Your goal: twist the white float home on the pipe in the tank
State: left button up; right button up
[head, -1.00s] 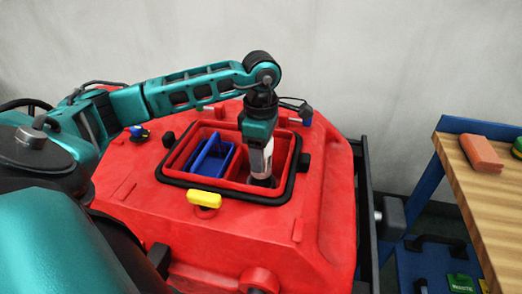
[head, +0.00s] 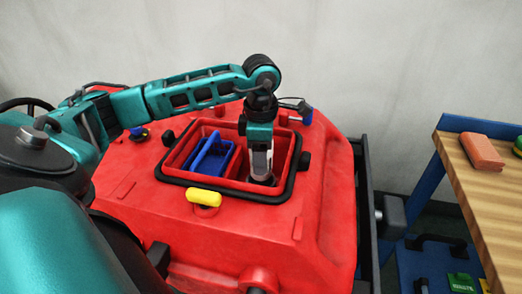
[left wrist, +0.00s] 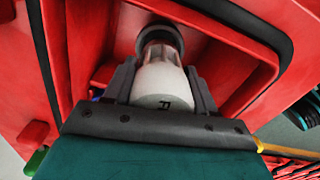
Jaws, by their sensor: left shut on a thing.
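The red tank (head: 282,150) has an open rectangular well with a black rim. My left gripper (head: 261,172) points down into the right part of this well. In the left wrist view its fingers (left wrist: 162,90) are shut on the white float (left wrist: 160,86), which bears a dark mark. The float's far end meets a dark round collar (left wrist: 158,36) at the well's bottom, most likely the pipe's end. The fingers hide the float's sides, and I cannot tell how far it sits on the pipe. My right gripper is not in view.
A blue basket (head: 206,160) stands in the left part of the well, close to my gripper. A yellow handle (head: 204,197) is at the front rim. A wooden-topped bench (head: 487,185) with an orange block (head: 482,151) is at the right.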

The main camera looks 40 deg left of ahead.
pick_arm(q)
jog(key=shift+f, duration=0.25)
jog(key=shift+f+b, duration=0.6)
jog(key=shift+f, duration=0.1)
dwell(0.3)
jog(key=shift+f+b, duration=0.35)
jog(key=shift+f, duration=0.1)
dwell(0.4)
dwell(0.3)
jog(key=shift+m+b, duration=0.4)
jog(key=shift+m, duration=0.9)
